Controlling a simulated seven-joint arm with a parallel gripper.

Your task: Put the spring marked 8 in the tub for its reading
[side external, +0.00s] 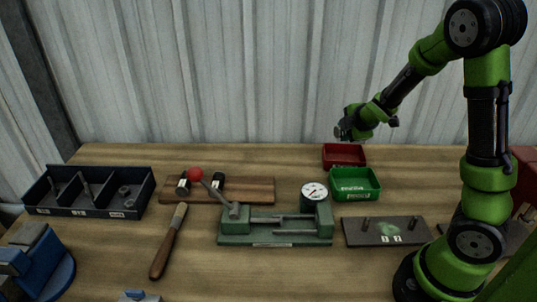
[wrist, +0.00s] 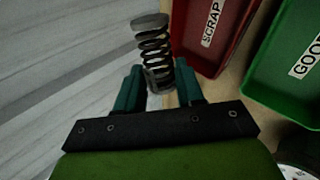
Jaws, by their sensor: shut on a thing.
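My gripper (side external: 345,132) is raised above the back of the bench, near the red tub. In the wrist view my gripper (wrist: 158,82) is shut on a dark coil spring (wrist: 154,46) with a flat grey end. No number can be read on the spring. The red tub (wrist: 212,38) is labelled SCRAP and lies just right of the spring in that view; the green tub (wrist: 264,85) with a GOOD label is further right. In the side view the red tub (side external: 344,163) stands behind the green tub (side external: 354,197).
A green tester (side external: 275,240) with a red-knobbed lever and a dial gauge (side external: 314,194) stands mid-bench; its reading is too small to tell. A wooden board (side external: 250,190), wooden-handled tool (side external: 165,250), dark compartment tray (side external: 103,213), blue vise (side external: 50,280) and pegged dark plate (side external: 357,236) surround it.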

